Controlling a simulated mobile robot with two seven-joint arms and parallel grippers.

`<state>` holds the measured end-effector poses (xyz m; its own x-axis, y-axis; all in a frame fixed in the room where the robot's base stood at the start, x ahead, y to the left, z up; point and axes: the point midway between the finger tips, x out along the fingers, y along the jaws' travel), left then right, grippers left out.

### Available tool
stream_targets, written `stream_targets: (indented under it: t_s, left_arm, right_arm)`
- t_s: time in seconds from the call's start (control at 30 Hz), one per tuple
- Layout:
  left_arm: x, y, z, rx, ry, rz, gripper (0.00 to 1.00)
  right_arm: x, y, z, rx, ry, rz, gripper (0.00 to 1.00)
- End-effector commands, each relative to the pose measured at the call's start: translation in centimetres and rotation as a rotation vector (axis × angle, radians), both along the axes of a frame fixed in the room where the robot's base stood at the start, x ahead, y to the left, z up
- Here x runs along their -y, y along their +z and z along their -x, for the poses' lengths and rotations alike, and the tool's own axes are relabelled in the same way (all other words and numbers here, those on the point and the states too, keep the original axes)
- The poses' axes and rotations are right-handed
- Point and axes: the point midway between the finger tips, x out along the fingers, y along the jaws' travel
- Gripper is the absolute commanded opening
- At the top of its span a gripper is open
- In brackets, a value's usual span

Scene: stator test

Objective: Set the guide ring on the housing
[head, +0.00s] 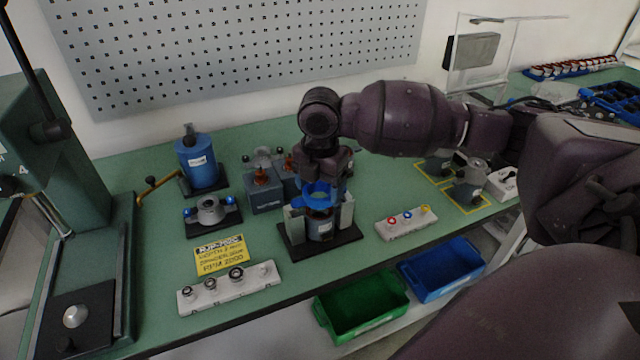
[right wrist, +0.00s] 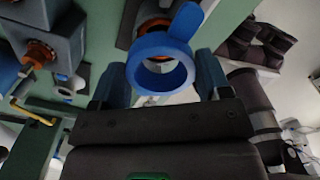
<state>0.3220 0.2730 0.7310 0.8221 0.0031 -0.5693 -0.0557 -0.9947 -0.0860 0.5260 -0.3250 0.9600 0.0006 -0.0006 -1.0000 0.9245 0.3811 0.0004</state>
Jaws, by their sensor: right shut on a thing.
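The blue guide ring (head: 318,197) has a flat tab and is held in my right gripper (head: 322,184), which points down. In the right wrist view the ring (right wrist: 139,72) sits between the two fingers (right wrist: 160,82), its tab pointing away from the wrist. The housing (head: 320,229) is a dark cylinder with a pale label, upright between grey blocks on a black base plate. The ring is over the housing top; the gap between them is too small to judge. In the right wrist view the housing (right wrist: 152,24) shows partly behind the ring, off-centre from its opening. My left gripper is not in view.
A white strip with coloured rings (head: 407,222) lies right of the base plate. Grey blocks with copper parts (head: 264,194) stand behind left, and a blue cylinder (head: 197,163) farther left. Green (head: 361,304) and blue (head: 442,270) bins sit below the front edge.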

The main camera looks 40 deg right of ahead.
Motion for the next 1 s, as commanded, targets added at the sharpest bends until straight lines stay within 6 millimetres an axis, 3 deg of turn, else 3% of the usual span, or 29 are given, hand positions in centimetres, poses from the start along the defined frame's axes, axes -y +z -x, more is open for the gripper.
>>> stream_targets:
  t_s: [0.5,1.0]
  left_arm:
    - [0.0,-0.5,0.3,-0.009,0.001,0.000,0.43]
    - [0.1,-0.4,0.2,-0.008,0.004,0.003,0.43]
  right_arm:
    - [0.0,-1.9,0.0,-0.003,0.000,0.000,0.48]
    - [0.0,-2.2,0.0,-0.001,0.000,-0.001,0.48]
